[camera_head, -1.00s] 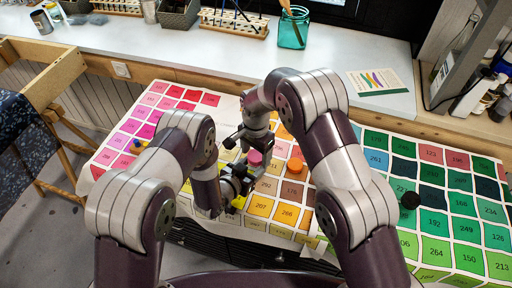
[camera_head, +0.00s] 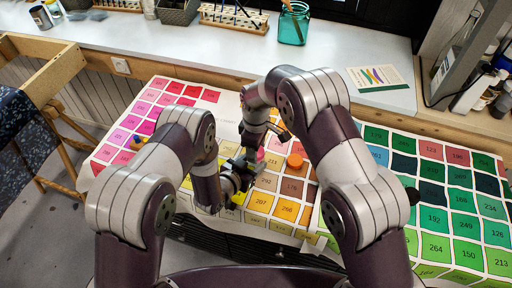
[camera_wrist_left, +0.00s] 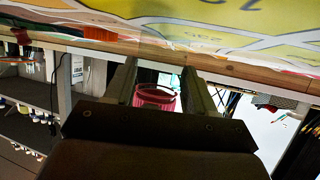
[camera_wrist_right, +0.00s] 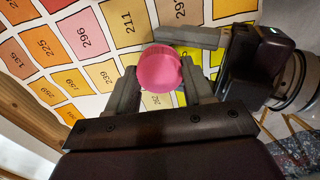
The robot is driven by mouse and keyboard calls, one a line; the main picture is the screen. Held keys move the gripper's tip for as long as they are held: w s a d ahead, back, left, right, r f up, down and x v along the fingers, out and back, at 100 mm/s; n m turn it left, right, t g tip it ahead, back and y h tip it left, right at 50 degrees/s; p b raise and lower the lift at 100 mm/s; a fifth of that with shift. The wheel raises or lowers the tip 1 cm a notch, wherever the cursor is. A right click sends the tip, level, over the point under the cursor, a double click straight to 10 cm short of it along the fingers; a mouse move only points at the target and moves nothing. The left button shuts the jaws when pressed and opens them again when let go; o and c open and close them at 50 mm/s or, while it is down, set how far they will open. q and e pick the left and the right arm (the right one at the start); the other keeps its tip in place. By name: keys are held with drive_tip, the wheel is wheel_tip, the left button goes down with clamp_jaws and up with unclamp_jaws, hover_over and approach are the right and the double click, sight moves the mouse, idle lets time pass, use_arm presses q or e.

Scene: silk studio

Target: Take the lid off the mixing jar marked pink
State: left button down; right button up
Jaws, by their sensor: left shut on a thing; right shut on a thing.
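The pink mixing jar's round lid (camera_wrist_right: 158,68) sits between the fingers of my right gripper (camera_wrist_right: 162,84), which is shut on it. In the head view only a sliver of pink (camera_head: 260,154) shows beside the fingers. My left gripper (camera_wrist_left: 158,84) is shut on the jar from the side; a ribbed pink part (camera_wrist_left: 153,97) shows between its fingers. Both grippers meet at the jar in the head view, left (camera_head: 243,172) and right (camera_head: 256,152). The jar body is mostly hidden, and I cannot see a gap between lid and body.
A white counter (camera_head: 200,50) with a teal glass jar (camera_head: 294,24) and a booklet (camera_head: 381,79) runs behind.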

drive_tip(key=n, duration=0.7)
drive_tip(key=shift+n, duration=0.3)
drive_tip(key=n, duration=0.4)
drive_tip(key=shift+r, duration=0.15)
drive_tip(key=shift+r, duration=1)
wheel_tip(320, 180, up, 4)
drive_tip(key=shift+r, duration=0.1)
use_arm(q)
drive_tip(key=shift+c, duration=1.4)
unclamp_jaws()
